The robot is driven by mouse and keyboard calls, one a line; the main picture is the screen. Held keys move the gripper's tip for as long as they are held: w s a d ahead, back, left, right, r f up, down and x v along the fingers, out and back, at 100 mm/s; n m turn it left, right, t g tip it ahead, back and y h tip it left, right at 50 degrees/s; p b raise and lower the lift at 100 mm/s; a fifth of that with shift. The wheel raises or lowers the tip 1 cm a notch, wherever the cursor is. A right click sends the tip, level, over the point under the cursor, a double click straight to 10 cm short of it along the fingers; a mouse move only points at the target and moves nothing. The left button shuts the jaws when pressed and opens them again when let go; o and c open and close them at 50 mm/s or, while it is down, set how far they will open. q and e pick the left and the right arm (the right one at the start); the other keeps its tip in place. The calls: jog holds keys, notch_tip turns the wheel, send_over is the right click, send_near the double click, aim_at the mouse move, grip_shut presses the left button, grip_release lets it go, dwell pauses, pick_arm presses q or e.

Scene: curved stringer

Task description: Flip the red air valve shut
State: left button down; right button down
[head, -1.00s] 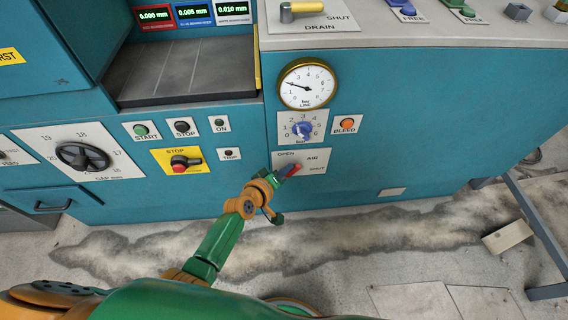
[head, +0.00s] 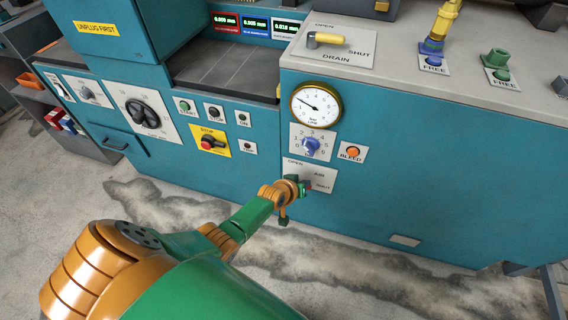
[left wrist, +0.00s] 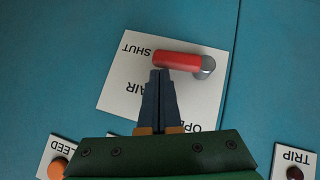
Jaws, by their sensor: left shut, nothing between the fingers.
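The red air valve handle (left wrist: 180,61) lies on a white plate marked OPEN, AIR and SHUT in the left wrist view, which shows it upside down. Its grey pivot (left wrist: 207,67) is at the right, and its free end points towards the SHUT label. In the head view only a small red part of the handle (head: 308,187) shows beside my gripper. My left gripper (head: 302,186) is shut and empty. In the left wrist view its fingertips (left wrist: 160,73) are at the handle's free end, on the OPEN side; I cannot tell whether they touch. My right gripper is out of view.
A blue regulator knob (head: 311,146), a pressure gauge (head: 316,104) and the orange BLEED button (head: 352,152) are above the valve plate. The red-handled STOP switch (head: 212,143) is to the left. The panel right of the plate is mostly bare.

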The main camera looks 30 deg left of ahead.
pick_arm(q)
jog(key=shift+d+f, duration=0.25)
dwell(0.6)
jog(key=s+d+r+p, duration=0.1)
jog(key=s+r+p, duration=0.5)
jog(key=r+p, duration=0.5)
jog(key=shift+s+d, duration=0.35)
jog(key=shift+d, duration=0.05)
